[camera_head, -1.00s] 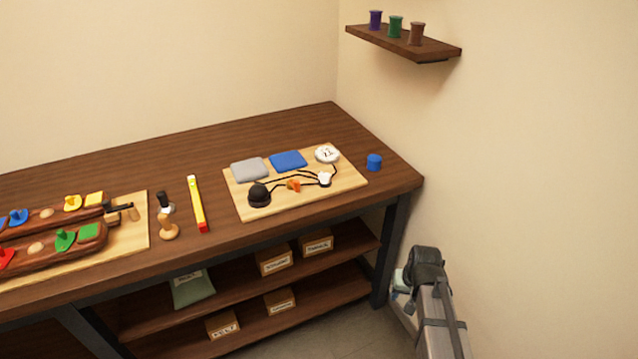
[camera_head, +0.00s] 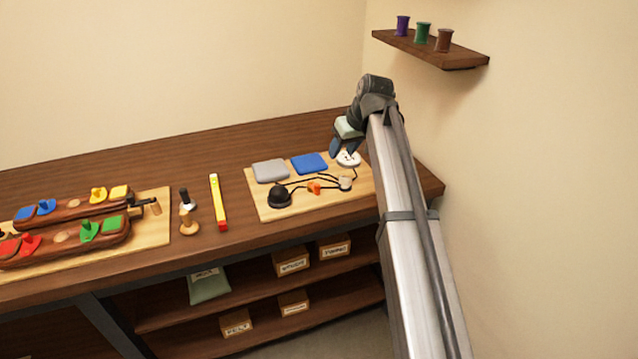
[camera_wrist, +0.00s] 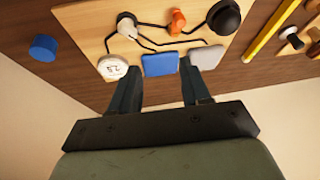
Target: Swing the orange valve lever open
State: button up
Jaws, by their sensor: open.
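The orange valve lever (camera_head: 314,187) sits on the light wooden board (camera_head: 262,206), between a black dome and a small white fitting. It also shows in the wrist view (camera_wrist: 177,20), near the top. My gripper (camera_head: 345,150) is above the back right of the board, by the round white gauge (camera_head: 350,160), which it partly covers in the head view. In the wrist view my gripper's two dark fingers (camera_wrist: 163,88) stand apart with nothing between them. The lever is beyond the fingertips, not touched.
A grey pad (camera_head: 270,171) and a blue pad (camera_head: 309,163) lie along the board's back edge. The black dome (camera_head: 280,197) and white fitting (camera_head: 345,183) join dark lines. A blue cylinder (camera_wrist: 43,47) stands off the board. A yellow level (camera_head: 218,202) lies to the left.

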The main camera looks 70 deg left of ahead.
aim_at(318, 185)
jog(key=s+a+f+n, duration=0.1)
jog(key=f+n, duration=0.1)
jog(key=f, duration=0.2)
jog(key=s+a+f+n+g+h, duration=0.1)
jog(key=s+f+n, duration=0.1)
jog(key=f+n, duration=0.1)
jog(key=s+a+f+n, duration=0.1)
jog(key=s+f+n, duration=0.1)
jog(key=f, duration=0.3)
jog(key=shift+s+a+f+n+g+h, duration=0.25)
jog(key=shift+a+f+n+g+h, duration=0.05)
jog(key=shift+a+f+h, duration=0.1)
jog(key=shift+c, duration=0.5)
grip_shut()
